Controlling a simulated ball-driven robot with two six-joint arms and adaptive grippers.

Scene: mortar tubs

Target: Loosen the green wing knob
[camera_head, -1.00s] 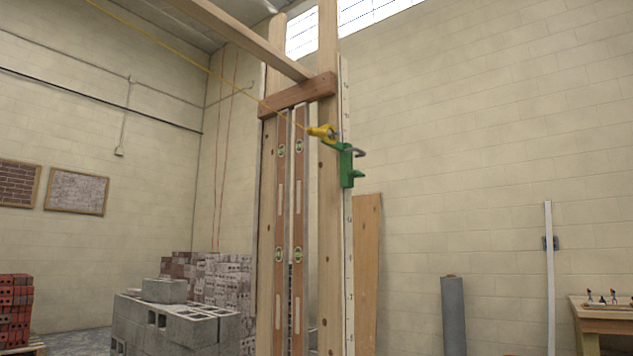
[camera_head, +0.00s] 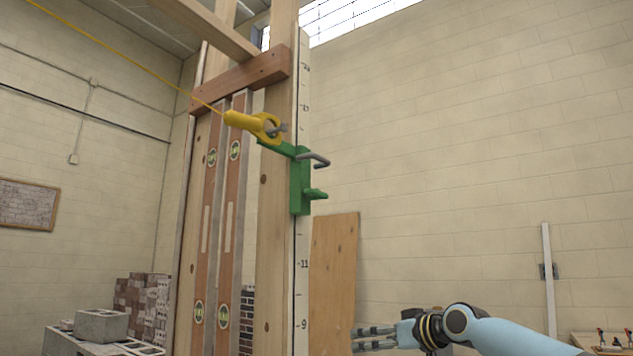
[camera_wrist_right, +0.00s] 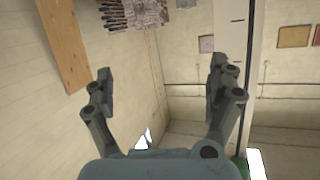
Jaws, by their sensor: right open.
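The green wing knob (camera_head: 315,195) sticks out to the right from the lower part of a green clamp (camera_head: 300,178). The clamp sits on the edge of the tall marked white pole (camera_head: 302,255). A yellow line holder (camera_head: 248,122) sits at the clamp's upper left, and a grey bent rod (camera_head: 316,159) juts out above the knob. My right gripper (camera_head: 374,339) is open and empty, below and to the right of the knob and apart from it. Its spread fingers show in the right wrist view (camera_wrist_right: 160,72). A green bit shows at that view's lower right edge. My left gripper is not in view.
Wooden posts with two brown spirit levels (camera_head: 230,200) stand left of the pole. A wooden board (camera_head: 334,290) leans on the wall behind. A yellow string (camera_head: 120,65) runs from the line holder to the upper left. Space right of the knob is clear.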

